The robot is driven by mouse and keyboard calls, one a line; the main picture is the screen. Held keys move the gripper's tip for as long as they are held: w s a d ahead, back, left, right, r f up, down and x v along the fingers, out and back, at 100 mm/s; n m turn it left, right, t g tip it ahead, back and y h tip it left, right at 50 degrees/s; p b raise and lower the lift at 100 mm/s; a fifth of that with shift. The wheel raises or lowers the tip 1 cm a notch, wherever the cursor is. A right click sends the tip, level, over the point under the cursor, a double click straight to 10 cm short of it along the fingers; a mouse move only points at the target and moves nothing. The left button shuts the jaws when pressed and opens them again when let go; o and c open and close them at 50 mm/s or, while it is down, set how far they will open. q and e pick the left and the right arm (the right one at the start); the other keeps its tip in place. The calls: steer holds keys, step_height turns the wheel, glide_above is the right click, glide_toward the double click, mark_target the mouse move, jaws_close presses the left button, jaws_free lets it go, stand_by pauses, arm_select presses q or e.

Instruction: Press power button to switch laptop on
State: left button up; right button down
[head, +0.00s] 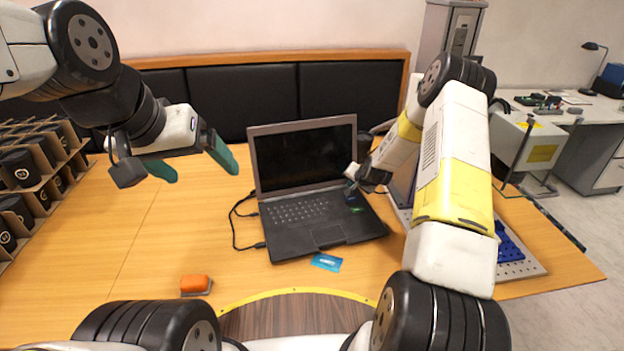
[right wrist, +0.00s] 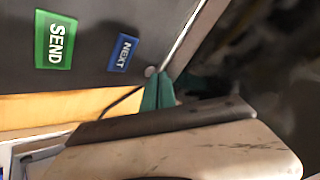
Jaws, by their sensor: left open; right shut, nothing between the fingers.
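The black laptop (head: 300,238) stands open on the wooden table with a dark screen (head: 303,156). Its keyboard deck also fills the upper left of the right wrist view (right wrist: 110,22), with a green SEND label (right wrist: 56,40) and a blue NEXT label (right wrist: 123,53). A small round grey button (right wrist: 150,71) sits near the deck's edge. My right gripper (right wrist: 159,90) is shut and empty, its green fingertips right beside this button; I cannot tell whether they touch. In the head view my right gripper (head: 353,188) is over the deck's right side. My left gripper (head: 197,165) is open and empty, left of the screen.
A black cable (head: 235,226) lies left of the laptop. A blue card (head: 326,262) and an orange block (head: 195,284) lie in front. A compartment rack (head: 45,165) stands at the far left. A perforated plate (head: 518,262) lies at the right. The left-middle table is clear.

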steer(key=shift+s+f, duration=0.1)
steer(key=shift+f, duration=0.25)
stand_by(0.3)
steer(key=shift+r, duration=0.15)
steer(key=shift+a+r, duration=0.1)
steer(key=shift+r, duration=0.35)
step_height(320, 180, up, 6)
stand_by(0.6)
